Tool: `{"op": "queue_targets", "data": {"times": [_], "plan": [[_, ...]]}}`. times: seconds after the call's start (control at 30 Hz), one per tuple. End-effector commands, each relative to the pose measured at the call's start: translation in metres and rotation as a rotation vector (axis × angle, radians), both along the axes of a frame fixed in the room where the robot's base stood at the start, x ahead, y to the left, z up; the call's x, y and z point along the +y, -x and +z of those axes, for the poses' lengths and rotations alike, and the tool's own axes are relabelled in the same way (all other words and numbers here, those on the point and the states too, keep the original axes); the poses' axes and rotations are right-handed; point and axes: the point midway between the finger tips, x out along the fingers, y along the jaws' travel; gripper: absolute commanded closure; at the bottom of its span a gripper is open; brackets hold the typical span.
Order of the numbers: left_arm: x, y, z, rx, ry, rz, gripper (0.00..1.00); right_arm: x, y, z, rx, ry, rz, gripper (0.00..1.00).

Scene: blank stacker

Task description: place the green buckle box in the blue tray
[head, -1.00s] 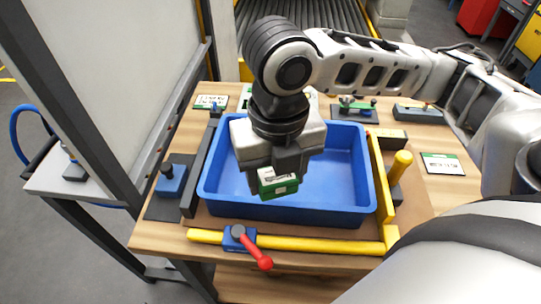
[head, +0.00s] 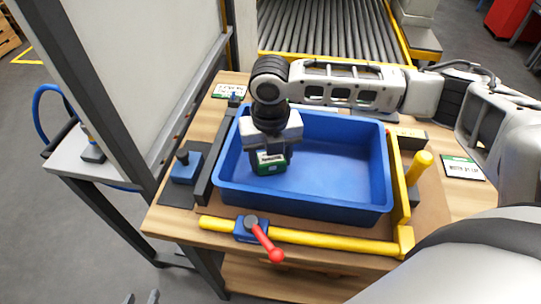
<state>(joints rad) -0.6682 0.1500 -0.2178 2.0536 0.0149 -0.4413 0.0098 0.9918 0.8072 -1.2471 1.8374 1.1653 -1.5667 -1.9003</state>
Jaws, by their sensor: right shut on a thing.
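The blue tray (head: 330,212) sits on the wooden table. My right gripper (head: 270,158) reaches down inside the tray's left part and is shut on the green buckle box (head: 271,168). The box is green with a white label and is within the tray walls; whether it touches the tray floor I cannot tell. The gripper's fingers hide part of the box.
Yellow rails (head: 325,239) and a dark bar (head: 211,160) border the tray. A red-handled clamp (head: 263,240) is at the front, and a yellow post (head: 419,166) stands at the right. A roller conveyor (head: 325,30) lies behind. The tray's right half is empty.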

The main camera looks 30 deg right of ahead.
Motion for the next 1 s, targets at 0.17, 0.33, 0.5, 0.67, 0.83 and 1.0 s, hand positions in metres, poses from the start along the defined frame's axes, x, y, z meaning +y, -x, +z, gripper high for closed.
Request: {"op": "queue_targets", "data": {"times": [0.17,0.33,0.5,0.67,0.83,1.0], "plan": [[0.0,-0.003,0.002,-0.007,0.0,0.0,0.64,0.0,-0.001,-0.003,-0.003,-0.001,0.0,0.72],[0.0,-0.004,0.003,-0.01,0.0,-0.001,0.64,0.0,0.0,-0.004,-0.002,-0.002,-0.001,0.72],[0.0,-0.004,0.002,-0.01,-0.001,0.0,0.64,0.0,0.0,-0.006,-0.001,-0.001,-0.001,0.24],[0.0,-0.003,0.001,-0.008,-0.002,0.0,0.64,0.0,0.0,-0.006,-0.001,-0.001,-0.001,0.24],[0.0,-0.003,0.001,-0.008,-0.002,0.0,0.64,0.0,-0.001,-0.001,-0.003,-0.001,0.0,0.24],[0.001,-0.003,0.002,-0.006,-0.001,0.001,0.64,0.0,-0.001,0.027,-0.007,-0.001,-0.001,0.24]]}}
